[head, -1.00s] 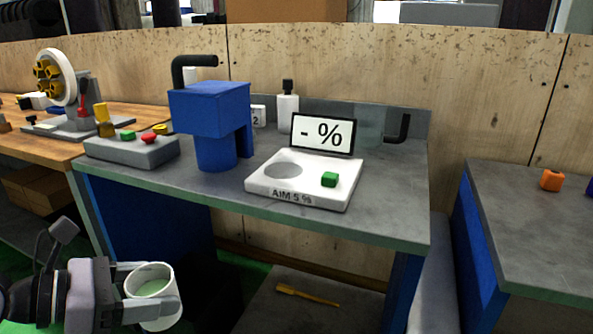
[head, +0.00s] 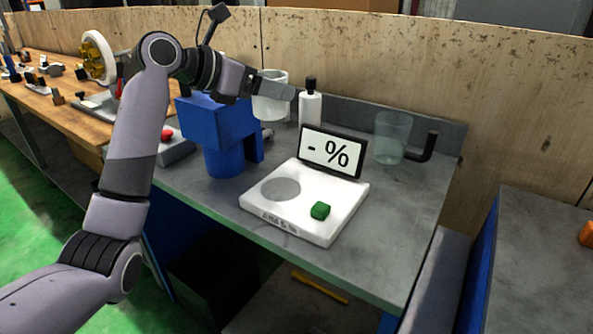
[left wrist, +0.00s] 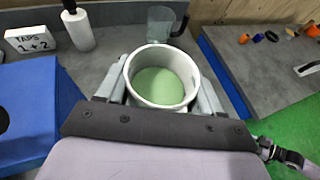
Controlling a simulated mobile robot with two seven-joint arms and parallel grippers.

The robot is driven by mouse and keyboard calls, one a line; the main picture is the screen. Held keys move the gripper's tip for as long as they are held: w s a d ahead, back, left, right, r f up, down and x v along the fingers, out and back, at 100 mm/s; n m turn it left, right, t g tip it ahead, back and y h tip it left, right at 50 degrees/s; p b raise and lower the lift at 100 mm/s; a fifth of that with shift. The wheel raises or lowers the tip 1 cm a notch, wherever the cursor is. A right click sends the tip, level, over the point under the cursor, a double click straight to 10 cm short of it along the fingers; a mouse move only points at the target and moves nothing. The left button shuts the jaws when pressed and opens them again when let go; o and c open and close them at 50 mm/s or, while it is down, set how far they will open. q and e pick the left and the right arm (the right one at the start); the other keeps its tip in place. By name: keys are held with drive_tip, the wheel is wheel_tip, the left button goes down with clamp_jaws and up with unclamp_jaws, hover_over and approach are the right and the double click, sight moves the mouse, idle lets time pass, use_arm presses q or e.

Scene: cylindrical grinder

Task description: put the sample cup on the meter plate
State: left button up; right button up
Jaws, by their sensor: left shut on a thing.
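The white sample cup (head: 268,104) holds pale green liquid, which shows in the left wrist view (left wrist: 160,86). My left gripper (head: 272,90) is shut on the cup, with a finger on each side, and holds it upright in the air by the blue machine. The meter (head: 303,226) is a white slab on the grey bench with a round grey plate (head: 281,188), a green button (head: 320,210) and a display reading "- %" (head: 331,152). The plate is bare. The cup is higher and behind it in the head view. My right gripper is not in view.
The blue machine (head: 216,123) stands left of the meter. A white bottle (head: 310,108) and a clear beaker (head: 391,138) stand behind it. A "TAPS 1+2" sign (left wrist: 30,38) shows in the left wrist view. The bench right of the meter is clear.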

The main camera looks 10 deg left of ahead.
use_arm(q)
drive_tip(key=shift+w+d+r, duration=0.2)
drive_tip(key=shift+w+r, duration=0.05)
drive_tip(key=shift+r, duration=0.2)
drive_tip(key=shift+w+d+r, duration=0.2)
drive_tip(key=shift+r, duration=0.25)
drive_tip(key=shift+w+d+r, duration=0.1)
drive_tip(key=shift+w+d, duration=0.05)
drive_tip(key=shift+d, duration=0.05)
drive_tip(key=b, duration=0.2)
hover_over(281, 189)
wheel_tip(281, 189, down, 15)
wheel_tip(281, 189, down, 5)
drive_tip(key=shift+r, duration=0.1)
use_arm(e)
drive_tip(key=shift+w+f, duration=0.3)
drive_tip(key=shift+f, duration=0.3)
use_arm(q)
drive_tip(key=o, duration=1.1)
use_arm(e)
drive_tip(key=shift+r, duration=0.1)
